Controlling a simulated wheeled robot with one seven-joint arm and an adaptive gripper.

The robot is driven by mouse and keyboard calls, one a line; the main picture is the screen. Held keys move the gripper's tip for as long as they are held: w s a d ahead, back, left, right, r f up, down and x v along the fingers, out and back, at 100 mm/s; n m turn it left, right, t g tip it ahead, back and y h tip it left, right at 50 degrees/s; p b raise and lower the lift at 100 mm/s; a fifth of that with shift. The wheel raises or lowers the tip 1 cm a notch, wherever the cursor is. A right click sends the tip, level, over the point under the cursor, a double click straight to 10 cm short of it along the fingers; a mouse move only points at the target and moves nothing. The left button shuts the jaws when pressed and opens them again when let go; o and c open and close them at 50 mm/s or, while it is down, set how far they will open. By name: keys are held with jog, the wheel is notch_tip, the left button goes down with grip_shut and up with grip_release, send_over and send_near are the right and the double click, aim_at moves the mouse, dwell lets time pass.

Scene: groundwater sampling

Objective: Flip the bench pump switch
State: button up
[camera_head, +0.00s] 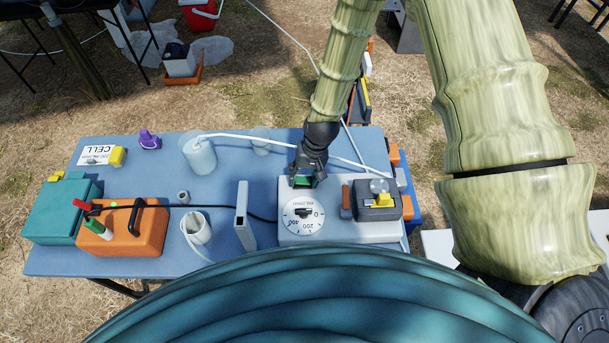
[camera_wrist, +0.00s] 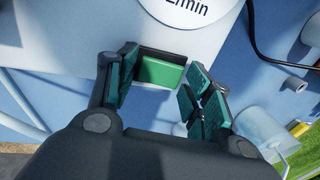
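The bench pump (camera_head: 340,235) is a pale grey box at the right front of the blue table, with a round dial (camera_head: 303,217) marked 0, 200 and 400. Its green switch (camera_head: 302,181) is at the box's far edge; in the wrist view the green switch (camera_wrist: 161,72) sits in a dark frame. My gripper (camera_head: 306,172) is over that far edge, pointing down at the switch. In the wrist view my gripper (camera_wrist: 168,82) is open, with green pads on either side of the switch and nothing held. I cannot tell whether a pad touches it.
A dark grey unit with a yellow part (camera_head: 381,201) sits on the pump's right. An upright grey panel (camera_head: 243,217) and a white jug (camera_head: 196,229) stand left of it. An orange case (camera_head: 125,232) lies farther left. A white tube (camera_head: 250,139) runs behind my gripper.

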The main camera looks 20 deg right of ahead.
aim_at(299, 180)
jog(key=c, duration=0.5)
jog(key=shift+a+g+h, duration=0.2)
jog(key=shift+h, duration=0.55)
jog(key=shift+a+g+h, duration=0.15)
jog(key=shift+g+h, duration=0.05)
jog(key=shift+h, duration=0.55)
jog(key=o, duration=1)
jog(key=shift+r, duration=0.1)
jog(key=shift+w+r, duration=0.15)
jog(key=shift+r, duration=0.45)
jog(key=r, duration=1)
jog(key=shift+a+r, duration=0.3)
jog(key=shift+a, duration=0.1)
